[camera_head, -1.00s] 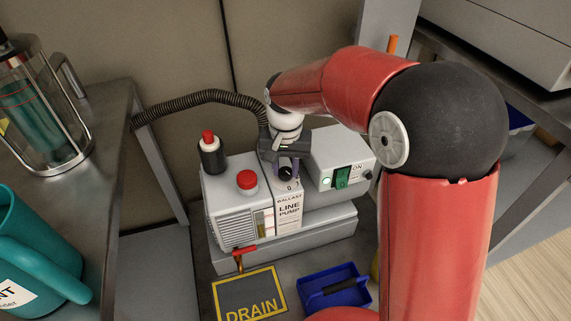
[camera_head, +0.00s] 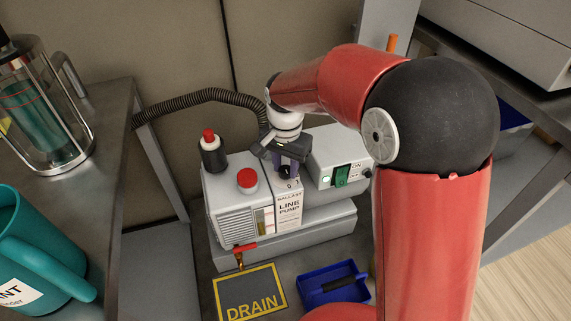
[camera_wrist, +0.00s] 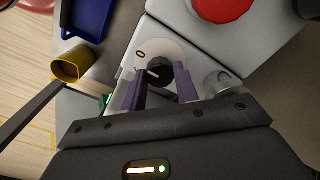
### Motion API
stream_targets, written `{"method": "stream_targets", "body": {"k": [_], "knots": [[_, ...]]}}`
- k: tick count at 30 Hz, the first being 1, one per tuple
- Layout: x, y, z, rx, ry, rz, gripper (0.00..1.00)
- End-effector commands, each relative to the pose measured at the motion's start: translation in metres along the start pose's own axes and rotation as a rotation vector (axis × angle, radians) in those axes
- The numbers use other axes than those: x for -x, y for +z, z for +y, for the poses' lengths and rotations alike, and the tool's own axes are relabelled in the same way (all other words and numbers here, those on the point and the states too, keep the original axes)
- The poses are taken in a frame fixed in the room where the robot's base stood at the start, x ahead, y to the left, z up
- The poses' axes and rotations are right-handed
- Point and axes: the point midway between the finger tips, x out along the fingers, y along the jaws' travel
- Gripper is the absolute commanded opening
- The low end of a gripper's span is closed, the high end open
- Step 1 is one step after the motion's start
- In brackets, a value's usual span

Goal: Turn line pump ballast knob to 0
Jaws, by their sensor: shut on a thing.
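The line pump (camera_head: 288,212) is a light grey unit with a "BALLAST LINE PUMP" label on its front. Its black ballast knob (camera_wrist: 159,73) sits on a pale round dial plate (camera_wrist: 147,52) marked 0. In the wrist view the knob's white pointer line is turned to the left, off the 0, which stands at the plate's upper left. My gripper (camera_wrist: 160,85) is shut on the knob, its purple fingers on either side. In the head view my gripper (camera_head: 287,170) comes down on the pump top from behind, and the knob is mostly hidden.
A red cap (camera_head: 247,178) and a black bottle with red top (camera_head: 211,152) stand left of the knob. A switch box with a green switch (camera_head: 341,175) is close on the right. A blue tray (camera_head: 333,286) and a DRAIN plate (camera_head: 250,293) lie in front.

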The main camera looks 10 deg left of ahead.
Motion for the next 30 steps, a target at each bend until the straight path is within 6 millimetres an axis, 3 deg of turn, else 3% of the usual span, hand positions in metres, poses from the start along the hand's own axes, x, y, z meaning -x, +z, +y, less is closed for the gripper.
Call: {"method": "stream_targets", "body": {"k": [5, 6, 11, 20, 30], "knots": [[0.0, 0.0, 0.0, -0.001, -0.001, 0.0, 0.07], [0.0, 0.0, 0.0, -0.001, -0.001, 0.0, 0.33], [0.0, 0.0, 0.0, 0.0, -0.001, 0.0, 0.52], [0.003, 0.0, 0.0, 0.001, -0.001, 0.001, 0.52], [0.055, 0.0, -0.001, 0.001, -0.004, 0.003, 0.52]]}}
